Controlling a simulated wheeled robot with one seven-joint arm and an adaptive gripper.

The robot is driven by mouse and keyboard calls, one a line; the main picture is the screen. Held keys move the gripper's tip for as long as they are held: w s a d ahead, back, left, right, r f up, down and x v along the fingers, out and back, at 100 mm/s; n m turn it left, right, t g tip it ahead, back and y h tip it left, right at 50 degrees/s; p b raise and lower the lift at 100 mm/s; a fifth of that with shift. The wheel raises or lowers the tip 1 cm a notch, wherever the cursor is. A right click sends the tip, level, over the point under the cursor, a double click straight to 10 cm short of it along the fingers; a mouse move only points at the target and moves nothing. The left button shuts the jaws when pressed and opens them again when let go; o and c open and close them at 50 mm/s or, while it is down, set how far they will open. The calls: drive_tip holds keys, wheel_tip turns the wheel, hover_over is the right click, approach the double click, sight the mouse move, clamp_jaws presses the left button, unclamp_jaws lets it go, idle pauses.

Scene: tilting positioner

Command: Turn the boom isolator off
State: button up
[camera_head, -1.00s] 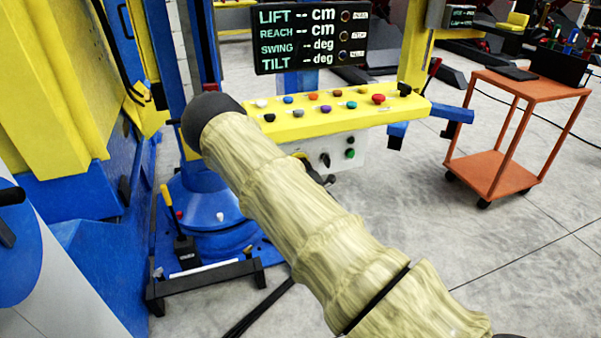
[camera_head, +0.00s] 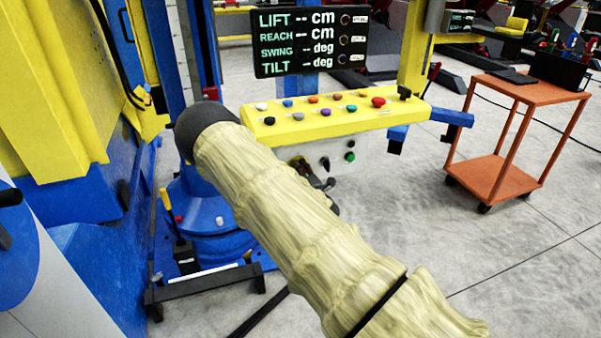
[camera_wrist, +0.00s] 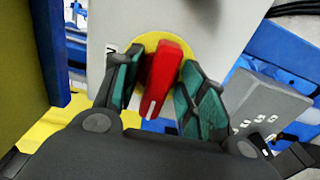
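The isolator's red handle (camera_wrist: 163,75) stands on a round yellow plate (camera_wrist: 150,42) on a pale box face in the wrist view. It leans slightly, its white-marked end toward my gripper. My gripper (camera_wrist: 162,80) has its teal-padded fingers on both sides of the handle. A gap shows on the left; whether the right finger touches is unclear. In the head view, my forearm hides much of the gripper, and only dark parts of it (camera_head: 318,178) show at the grey box (camera_head: 370,148) under the yellow button panel (camera_head: 340,123).
The panel carries several coloured buttons and sits below a display (camera_head: 311,42) reading LIFT, REACH, SWING and TILT. A blue column base (camera_head: 210,215) stands at left. An orange cart (camera_head: 530,90) stands at right. Open floor lies between. A grey socket box (camera_wrist: 262,105) is right of my gripper.

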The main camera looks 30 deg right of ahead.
drive_tip(key=shift+s, duration=0.1)
drive_tip(key=v, duration=1.1)
drive_tip(key=shift+s, duration=0.4)
drive_tip(key=shift+f, duration=0.1)
